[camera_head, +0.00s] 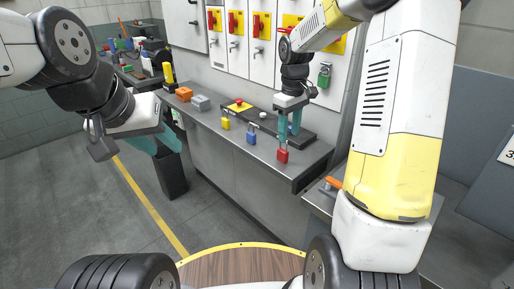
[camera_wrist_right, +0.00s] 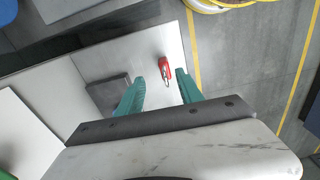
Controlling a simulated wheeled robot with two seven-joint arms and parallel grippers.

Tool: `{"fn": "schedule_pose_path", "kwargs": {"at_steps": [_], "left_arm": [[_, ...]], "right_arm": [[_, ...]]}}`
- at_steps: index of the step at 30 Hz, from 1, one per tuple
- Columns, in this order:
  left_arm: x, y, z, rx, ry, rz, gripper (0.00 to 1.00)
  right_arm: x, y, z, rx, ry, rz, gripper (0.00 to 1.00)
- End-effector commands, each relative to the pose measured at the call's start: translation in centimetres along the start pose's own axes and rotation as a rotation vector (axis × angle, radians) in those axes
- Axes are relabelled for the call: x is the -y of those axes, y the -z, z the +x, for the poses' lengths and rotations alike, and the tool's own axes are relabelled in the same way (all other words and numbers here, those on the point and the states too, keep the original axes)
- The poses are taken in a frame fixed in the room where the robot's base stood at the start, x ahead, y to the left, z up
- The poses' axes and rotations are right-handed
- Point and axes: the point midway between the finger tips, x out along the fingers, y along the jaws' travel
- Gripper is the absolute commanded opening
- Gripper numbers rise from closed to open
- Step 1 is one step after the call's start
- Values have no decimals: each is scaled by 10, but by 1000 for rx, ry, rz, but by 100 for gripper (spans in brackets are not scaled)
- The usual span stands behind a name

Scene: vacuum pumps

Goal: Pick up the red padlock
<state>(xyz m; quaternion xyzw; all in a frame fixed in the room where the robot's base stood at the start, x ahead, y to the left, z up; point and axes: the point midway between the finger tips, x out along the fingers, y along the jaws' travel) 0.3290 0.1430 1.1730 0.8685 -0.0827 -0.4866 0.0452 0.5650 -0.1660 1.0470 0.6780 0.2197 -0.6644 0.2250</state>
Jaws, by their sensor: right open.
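The red padlock (camera_head: 282,156) is at the front edge of the grey bench (camera_head: 212,121), at its right end. In the right wrist view the red padlock (camera_wrist_right: 165,70) shows with its shackle, ahead of the gap between the teal fingers. My right gripper (camera_head: 290,130) points down just above the padlock, open, with nothing between its fingers (camera_wrist_right: 160,88). I cannot tell from these views whether it touches the padlock. My left gripper (camera_head: 168,148) hangs out over the floor left of the bench, its fingers partly overlapping.
A blue padlock (camera_head: 250,138) and a yellow padlock (camera_head: 226,123) are along the bench edge to the left. Orange (camera_head: 184,94) and grey blocks (camera_head: 201,103) stand further left. A green padlock (camera_head: 324,76) hangs on the wall cabinet.

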Motion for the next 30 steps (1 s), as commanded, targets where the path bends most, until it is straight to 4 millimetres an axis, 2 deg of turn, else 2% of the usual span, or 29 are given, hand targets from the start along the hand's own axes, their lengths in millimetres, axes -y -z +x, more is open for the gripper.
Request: {"fn": "schedule_pose_path", "kwargs": {"at_steps": [5,14,21,30], "left_arm": [[0,0,0,0,0,0,38],[0,0,0,0,0,0,38],[0,0,0,0,0,0,38],[0,0,0,0,0,0,38]], "right_arm": [[-5,6,18,18,15,-23,44],[-3,5,51,19,16,-23,44],[0,4,85,18,15,-23,44],[0,4,91,16,13,-23,44]]}}
